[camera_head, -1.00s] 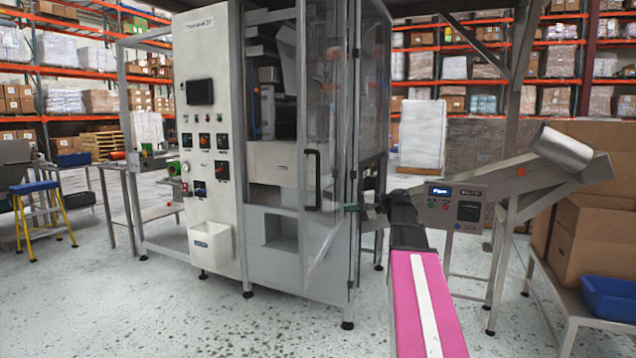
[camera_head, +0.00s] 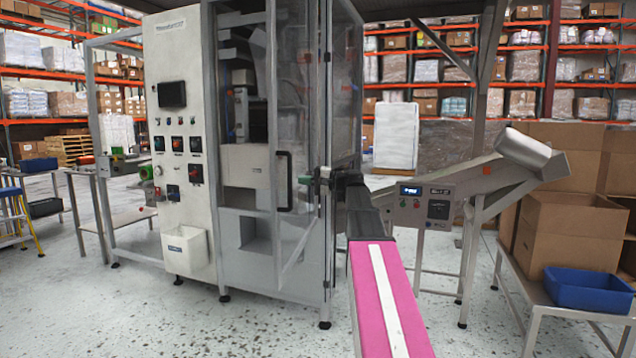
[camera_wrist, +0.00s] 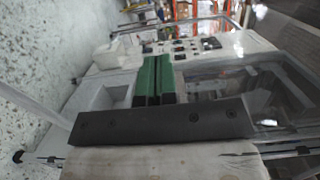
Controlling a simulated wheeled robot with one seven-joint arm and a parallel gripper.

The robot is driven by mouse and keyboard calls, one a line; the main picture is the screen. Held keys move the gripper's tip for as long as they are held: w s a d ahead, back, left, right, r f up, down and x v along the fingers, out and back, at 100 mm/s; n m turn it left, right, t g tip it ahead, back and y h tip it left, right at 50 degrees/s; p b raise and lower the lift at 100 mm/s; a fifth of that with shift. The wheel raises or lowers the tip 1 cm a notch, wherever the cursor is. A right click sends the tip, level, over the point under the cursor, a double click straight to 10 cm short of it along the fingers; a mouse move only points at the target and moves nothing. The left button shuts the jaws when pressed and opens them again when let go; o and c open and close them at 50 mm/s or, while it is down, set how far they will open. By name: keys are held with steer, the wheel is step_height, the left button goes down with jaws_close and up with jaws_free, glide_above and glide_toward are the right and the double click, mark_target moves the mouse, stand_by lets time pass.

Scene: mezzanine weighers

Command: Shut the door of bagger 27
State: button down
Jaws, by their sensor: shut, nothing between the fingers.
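The bagger (camera_head: 172,130) is a tall machine with a white control panel and a metal frame. Its number is not readable. Its clear door (camera_head: 297,90), with a metal frame and a black handle (camera_head: 284,181), stands part-way open at the front. My gripper (camera_head: 305,180) has green fingertips, is shut and empty, and is at the door, just right of the handle. I cannot tell whether it touches the door. In the wrist view the green fingers (camera_wrist: 154,80) lie together, with the machine beyond them.
An inclined conveyor (camera_head: 455,190) stands right of the bagger. Farther right are cardboard boxes (camera_head: 560,230) and a blue bin (camera_head: 588,290) on a table. A white bin (camera_head: 186,250) hangs on the control panel. The speckled floor in front is clear.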

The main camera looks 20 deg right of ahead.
steer(key=shift+x, duration=2)
steer(key=shift+a, duration=0.1)
